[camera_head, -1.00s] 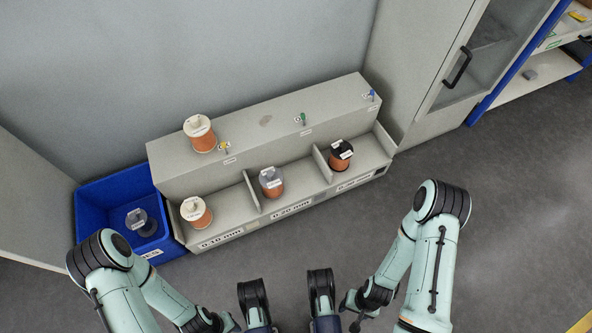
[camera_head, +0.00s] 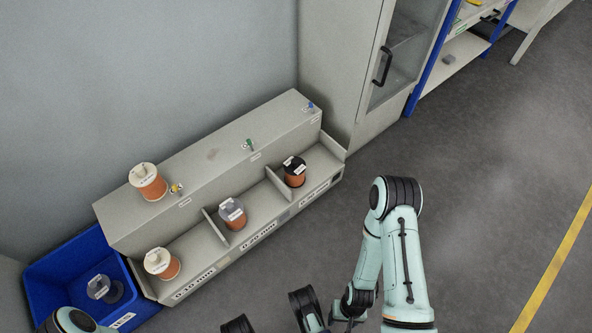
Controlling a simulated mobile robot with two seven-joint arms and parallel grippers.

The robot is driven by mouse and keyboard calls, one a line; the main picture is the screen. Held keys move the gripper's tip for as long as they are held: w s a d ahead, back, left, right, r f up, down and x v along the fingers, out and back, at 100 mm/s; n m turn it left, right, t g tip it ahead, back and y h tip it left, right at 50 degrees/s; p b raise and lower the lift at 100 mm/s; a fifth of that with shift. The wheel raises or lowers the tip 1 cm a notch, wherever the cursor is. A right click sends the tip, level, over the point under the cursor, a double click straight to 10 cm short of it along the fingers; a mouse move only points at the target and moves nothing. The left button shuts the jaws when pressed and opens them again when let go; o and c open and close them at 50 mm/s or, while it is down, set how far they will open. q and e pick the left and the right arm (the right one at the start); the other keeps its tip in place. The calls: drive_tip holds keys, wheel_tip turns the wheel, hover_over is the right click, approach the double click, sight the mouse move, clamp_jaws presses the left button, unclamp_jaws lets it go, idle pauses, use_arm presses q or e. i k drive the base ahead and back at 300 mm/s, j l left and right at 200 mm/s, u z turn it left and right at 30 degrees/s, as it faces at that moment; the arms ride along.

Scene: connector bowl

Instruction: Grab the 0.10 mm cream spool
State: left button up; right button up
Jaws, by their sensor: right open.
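A cream-topped spool with copper-coloured winding (camera_head: 164,264) stands in the left bay, whose front label reads 0.10 mm. A second cream-topped copper spool (camera_head: 149,182) stands on the upper ledge of the grey rack, at its left end; its label is too small to read. My right gripper (camera_head: 340,318) is at the bottom edge, right of centre, partly cut off. It is open and empty, well apart from the rack and both spools. My left gripper is out of the picture; only part of my left arm shows at the bottom left.
The grey rack (camera_head: 205,180) also holds a grey-topped spool (camera_head: 232,213) in the middle bay and a black-topped spool (camera_head: 294,172) in the right bay. A blue bin (camera_head: 52,268) with a grey-topped spool (camera_head: 105,288) stands left. Open floor (camera_head: 480,200) lies right.

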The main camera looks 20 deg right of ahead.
sight(158, 261)
drive_tip(key=i+j, duration=0.1)
drive_tip(key=i+j+u, duration=0.15)
drive_tip(key=u, duration=0.2)
drive_tip(key=i+u, duration=0.35)
